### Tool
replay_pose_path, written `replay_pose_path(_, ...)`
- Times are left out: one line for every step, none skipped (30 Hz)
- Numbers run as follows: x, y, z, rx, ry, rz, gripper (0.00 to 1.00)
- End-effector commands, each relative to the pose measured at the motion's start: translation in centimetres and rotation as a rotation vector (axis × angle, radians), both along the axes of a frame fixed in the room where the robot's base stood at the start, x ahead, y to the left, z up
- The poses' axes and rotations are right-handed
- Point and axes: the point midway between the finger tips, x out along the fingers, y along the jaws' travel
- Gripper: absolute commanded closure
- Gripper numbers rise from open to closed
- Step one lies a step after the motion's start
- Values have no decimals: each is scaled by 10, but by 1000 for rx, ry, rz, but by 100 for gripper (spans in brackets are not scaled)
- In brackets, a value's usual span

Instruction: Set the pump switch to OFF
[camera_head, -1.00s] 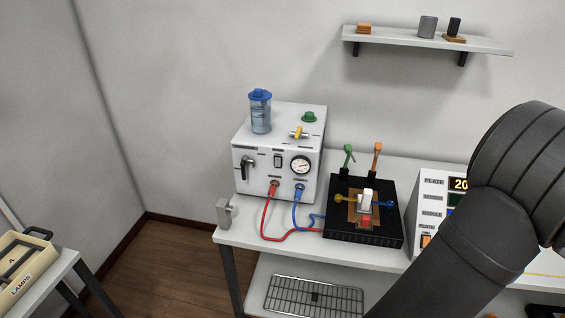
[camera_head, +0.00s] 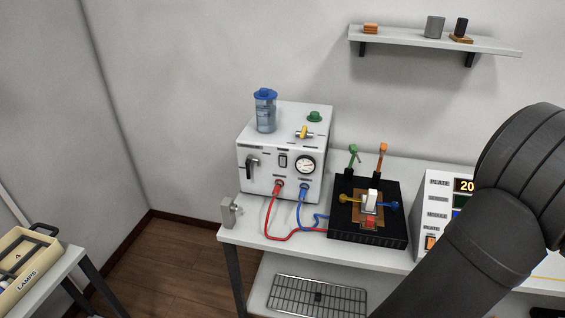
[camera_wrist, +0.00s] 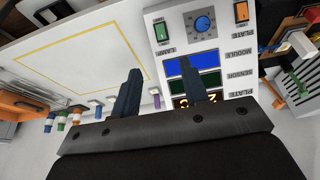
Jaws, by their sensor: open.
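A white pump unit (camera_head: 264,186) stands on the bench in the head view, with a blue-capped bottle (camera_head: 265,115) and a round gauge (camera_head: 305,164) on it. A small dark rocker switch (camera_head: 283,161) is on its front face, between a black lever (camera_head: 252,166) and the gauge. Its label and position are too small to read. My gripper (camera_wrist: 159,66) shows in the wrist view, open and empty, with its two dark fingers over the bench and a control panel (camera_wrist: 205,54). The pump unit is not recognisable in the wrist view. The head view does not show my gripper.
A black block (camera_head: 367,235) with clamps and a module stands right of the pump unit. Red (camera_head: 266,219) and blue (camera_head: 304,210) hoses loop before the unit. A metal bracket (camera_head: 230,211) is at the bench's left end. My arm covers the right side.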

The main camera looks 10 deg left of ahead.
Motion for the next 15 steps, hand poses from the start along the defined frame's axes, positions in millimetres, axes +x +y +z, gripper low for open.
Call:
replay_pose_path(0,0,0,0,0,0,59)
replay_pose_path(0,0,0,0,0,0,59)
replay_pose_path(0,0,0,0,0,0,65)
replay_pose_path(1,1,0,-1,0,2,71)
replay_pose_path(2,2,0,-1,-1,6,77)
replay_pose_path(6,7,1,-4,-2,18,85)
replay_pose_path(11,12,1,-7,-4,31,90)
replay_pose_path(17,18,2,-12,-6,48,96)
replay_pose_path(27,30,3,-19,-10,77,100)
replay_pose_path(35,40,4,-26,-13,104,100)
replay_pose_path(45,53,5,-33,-17,136,100)
replay_pose_path(58,72,6,-45,-25,182,100)
replay_pose_path(69,87,8,-55,-31,219,100)
replay_pose_path(79,104,8,-63,-36,257,100)
replay_pose_path(91,126,10,-75,-45,308,100)
